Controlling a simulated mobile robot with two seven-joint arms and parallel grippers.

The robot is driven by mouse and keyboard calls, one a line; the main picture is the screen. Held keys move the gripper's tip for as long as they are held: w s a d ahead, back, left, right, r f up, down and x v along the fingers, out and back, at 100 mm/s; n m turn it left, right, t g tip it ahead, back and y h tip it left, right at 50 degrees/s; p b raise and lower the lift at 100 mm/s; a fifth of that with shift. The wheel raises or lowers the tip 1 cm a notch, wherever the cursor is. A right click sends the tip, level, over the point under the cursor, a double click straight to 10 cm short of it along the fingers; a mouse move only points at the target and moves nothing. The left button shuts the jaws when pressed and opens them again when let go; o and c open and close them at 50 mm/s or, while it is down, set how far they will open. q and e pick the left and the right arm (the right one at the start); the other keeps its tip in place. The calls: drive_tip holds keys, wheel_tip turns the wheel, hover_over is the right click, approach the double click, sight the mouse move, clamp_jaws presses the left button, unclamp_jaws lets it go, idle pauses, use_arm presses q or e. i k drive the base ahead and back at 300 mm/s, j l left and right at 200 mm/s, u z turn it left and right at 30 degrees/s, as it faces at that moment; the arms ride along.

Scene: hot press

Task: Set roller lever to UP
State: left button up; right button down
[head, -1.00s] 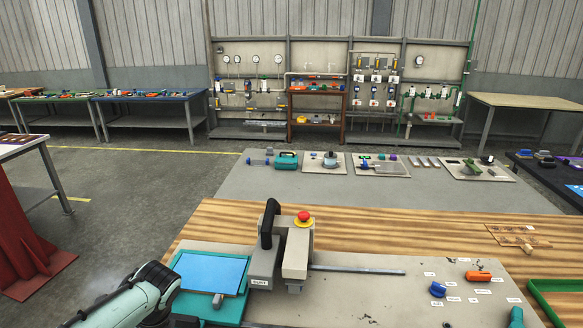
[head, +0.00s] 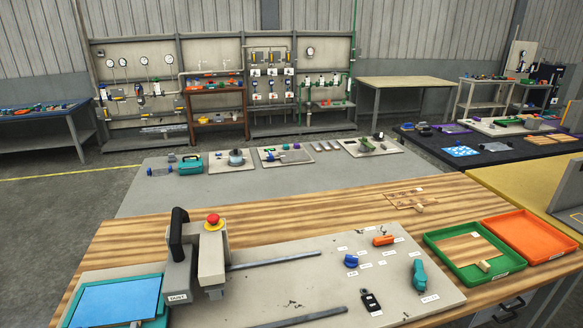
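The hot press (head: 205,255) stands on a pale panel on the wooden bench, with a black handle (head: 178,235) and a red button (head: 213,222). Right of it are an orange lever-like control (head: 383,240), a blue knob (head: 351,261), a teal lever-like control (head: 418,275) and a black piece (head: 371,302). Their small labels are too small to read, so I cannot tell which is the roller lever or its setting. A teal-framed plate with a blue top (head: 115,302) lies left of the press. Neither gripper is in view.
A green tray (head: 435,247) and an orange tray (head: 535,228) sit right of the panel. Two metal rods (head: 275,259) lie on the panel. A grey table (head: 140,200) with several tools stands behind the bench. The wood between panel and grey table is mostly clear.

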sight(420, 279)
drive_tip(key=u, duration=1.05)
drive_tip(key=l+z, duration=0.1)
drive_tip(key=z, duration=1.9)
